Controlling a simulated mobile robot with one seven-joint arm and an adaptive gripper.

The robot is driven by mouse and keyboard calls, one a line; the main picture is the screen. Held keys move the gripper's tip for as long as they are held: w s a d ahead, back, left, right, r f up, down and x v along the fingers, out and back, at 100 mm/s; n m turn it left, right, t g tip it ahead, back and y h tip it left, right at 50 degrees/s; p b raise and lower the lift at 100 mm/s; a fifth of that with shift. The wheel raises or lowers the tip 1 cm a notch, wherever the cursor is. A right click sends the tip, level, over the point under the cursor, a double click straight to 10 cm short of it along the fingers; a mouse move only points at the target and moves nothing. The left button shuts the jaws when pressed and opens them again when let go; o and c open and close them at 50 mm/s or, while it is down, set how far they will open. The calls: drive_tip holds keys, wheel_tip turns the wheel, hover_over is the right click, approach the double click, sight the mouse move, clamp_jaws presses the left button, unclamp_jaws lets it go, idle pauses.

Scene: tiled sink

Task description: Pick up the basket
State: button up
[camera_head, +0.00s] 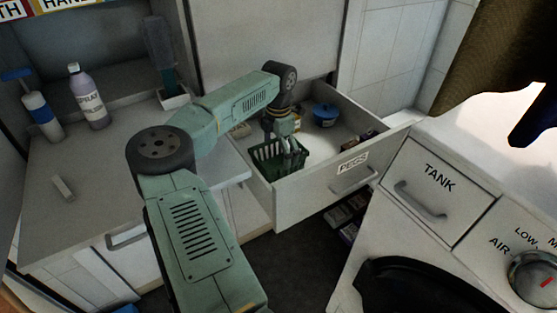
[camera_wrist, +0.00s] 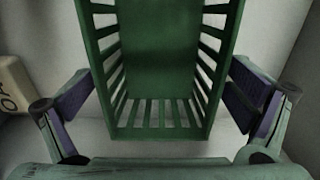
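The green slatted basket (camera_head: 266,167) sits inside the open drawer marked PEGS, near its left front corner. In the wrist view the basket (camera_wrist: 160,112) fills the middle, its slatted end and sides facing the camera. My gripper (camera_head: 289,152) reaches down into the drawer at the basket. In the wrist view my gripper (camera_wrist: 163,88) is spread wide, with one finger on each side of the basket. The fingertips lie close to its sides; firm contact cannot be made out. The gripper hides part of the basket in the head view.
The drawer (camera_head: 310,195) also holds a blue round item (camera_head: 325,114) and small boxes. A pale block (camera_wrist: 14,85) lies left of the basket in the wrist view. A bottle (camera_head: 90,100) stands on the left counter. The TANK unit (camera_head: 436,190) is at right.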

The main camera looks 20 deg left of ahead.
drive_tip(key=c, duration=0.8)
drive_tip(key=shift+r, duration=0.1)
